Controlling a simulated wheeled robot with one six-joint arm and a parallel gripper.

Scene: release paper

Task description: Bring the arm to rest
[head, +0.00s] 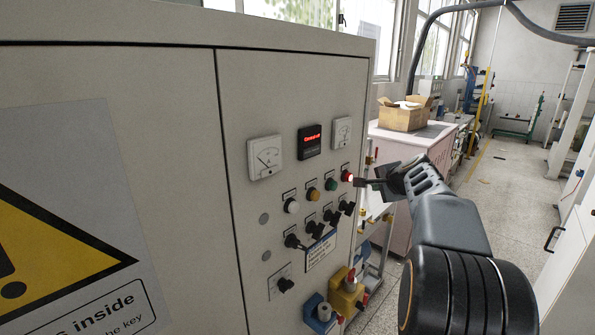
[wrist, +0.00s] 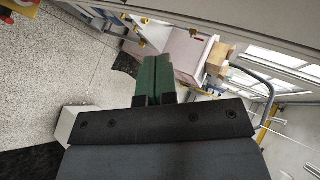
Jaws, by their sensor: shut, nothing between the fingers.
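My gripper (head: 361,181) is at the right side of the control cabinet's front in the head view. Its fingertips are level with a lit red button (head: 346,176) and very close to it; I cannot tell whether they touch. In the wrist view the two green fingers of my gripper (wrist: 154,78) lie side by side, shut, with nothing between them. My arm reaches up from the lower right of the head view.
The grey cabinet (head: 110,75) fills the left, with meters, buttons and black switches on its panel. A cardboard box (head: 403,116) sits on a pale bench (head: 437,131) behind my gripper. The floor (head: 510,185) at the right is open.

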